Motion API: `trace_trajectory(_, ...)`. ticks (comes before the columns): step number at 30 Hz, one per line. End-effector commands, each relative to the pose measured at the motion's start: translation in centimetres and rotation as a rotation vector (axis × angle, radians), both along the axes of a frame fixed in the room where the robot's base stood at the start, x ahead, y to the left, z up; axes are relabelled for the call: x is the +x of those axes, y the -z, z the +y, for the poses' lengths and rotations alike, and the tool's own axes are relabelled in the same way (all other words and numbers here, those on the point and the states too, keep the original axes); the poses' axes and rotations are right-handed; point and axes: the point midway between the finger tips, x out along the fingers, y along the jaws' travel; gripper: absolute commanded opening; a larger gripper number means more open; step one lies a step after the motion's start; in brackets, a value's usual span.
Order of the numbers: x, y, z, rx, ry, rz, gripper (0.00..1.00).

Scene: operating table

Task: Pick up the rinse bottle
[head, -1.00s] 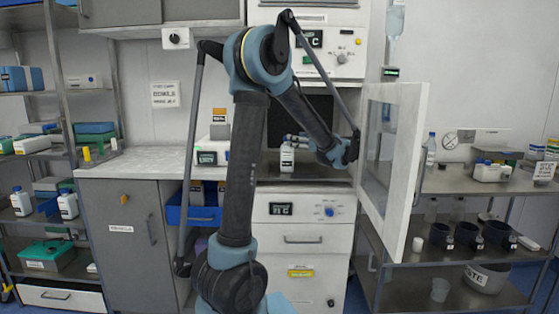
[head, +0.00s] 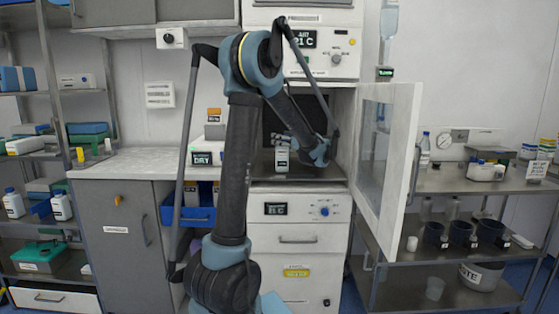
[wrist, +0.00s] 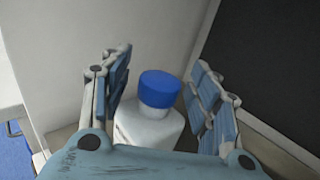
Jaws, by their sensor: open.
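A white bottle with a blue cap, apparently the rinse bottle (wrist: 150,125), stands between the two fingers of my gripper (wrist: 162,92) in the wrist view. The fingers are open, with a gap visible on the right of the cap; contact lower down is hidden by my gripper's palm. In the head view the bottle (head: 282,161) stands upright inside the open cabinet compartment, with a label on its front. My gripper (head: 283,141) is at its top there, partly covering the cap.
The cabinet's glazed door (head: 388,150) stands open just right of my arm. A grey counter (head: 130,162) is on the left. Other white, blue-capped bottles (head: 61,207) stand on the left rack. The right steel shelf (head: 460,186) holds bottles, dark cups and boxes.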

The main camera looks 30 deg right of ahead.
Motion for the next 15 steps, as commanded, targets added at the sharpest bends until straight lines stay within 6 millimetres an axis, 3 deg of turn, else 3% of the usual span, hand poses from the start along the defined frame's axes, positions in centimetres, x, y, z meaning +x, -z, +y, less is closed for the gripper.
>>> trace_trajectory(3,-0.03,0.0,-0.01,0.0,0.0,0.0,0.54)
trace_trajectory(10,-0.04,0.0,0.0,0.0,0.0,0.0,0.01)
trace_trajectory(15,-0.04,-0.05,0.0,0.0,0.0,-0.001,0.0)
